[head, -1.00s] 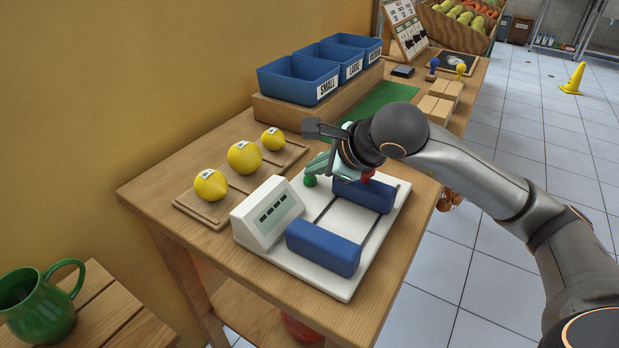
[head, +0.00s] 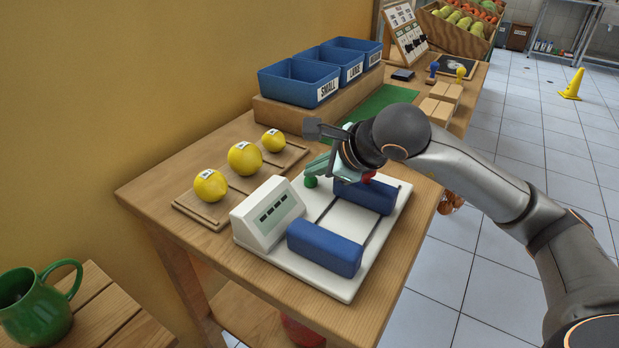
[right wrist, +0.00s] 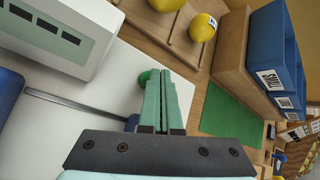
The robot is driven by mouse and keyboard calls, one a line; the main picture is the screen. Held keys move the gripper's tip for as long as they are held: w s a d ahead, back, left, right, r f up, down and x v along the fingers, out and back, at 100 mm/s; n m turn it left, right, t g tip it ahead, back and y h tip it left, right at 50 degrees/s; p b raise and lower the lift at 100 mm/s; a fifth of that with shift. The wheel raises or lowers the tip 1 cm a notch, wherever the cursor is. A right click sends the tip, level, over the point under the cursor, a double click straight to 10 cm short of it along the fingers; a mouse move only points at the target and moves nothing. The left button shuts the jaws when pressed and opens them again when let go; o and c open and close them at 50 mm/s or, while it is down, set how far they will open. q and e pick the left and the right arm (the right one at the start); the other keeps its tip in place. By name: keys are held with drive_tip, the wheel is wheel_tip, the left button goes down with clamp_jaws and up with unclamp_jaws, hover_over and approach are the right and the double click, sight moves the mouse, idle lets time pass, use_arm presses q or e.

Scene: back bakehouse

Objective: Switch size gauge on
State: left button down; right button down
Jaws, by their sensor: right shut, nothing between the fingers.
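The size gauge is a white base plate (head: 335,284) with a slanted display box (head: 262,214), a near blue block (head: 325,248) and a far blue block (head: 365,196) on a thin rail. The display shows several dark bars. A round green button (head: 311,182) sits at the plate's back edge; a red one (head: 368,177) is partly hidden behind my gripper. My right gripper (head: 314,168) is shut and empty, its green fingers just above or beside the green button. In the right wrist view the fingertips (right wrist: 165,74) partly cover the green button (right wrist: 147,79); I cannot tell whether they touch. My left gripper is out of view.
Three yellow lemons lie on a wooden board (head: 213,218) left of the gauge. Blue labelled bins (head: 298,82) stand on a wooden riser (head: 283,115) behind. A green mat (head: 386,97) lies beyond my gripper. A green mug (head: 36,310) stands at lower left.

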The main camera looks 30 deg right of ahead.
drive_tip(key=shift+s+f+b, duration=0.15)
drive_tip(key=shift+f+b, duration=0.2)
drive_tip(key=shift+f, duration=0.8)
drive_tip(key=shift+d+r, duration=0.35)
drive_tip(key=shift+r, duration=0.15)
drive_tip(key=shift+w+d+r+p, duration=0.15)
drive_tip(key=shift+w+r+p, duration=0.05)
drive_tip(key=shift+r+p, duration=0.45)
wheel_tip(320, 180, up, 4)
drive_tip(key=shift+s+d+f+p, duration=0.1)
drive_tip(key=shift+s+d+p, duration=0.05)
drive_tip(key=shift+p, duration=1.1)
drive_tip(key=shift+r+p, duration=0.4)
drive_tip(key=shift+r, duration=0.2)
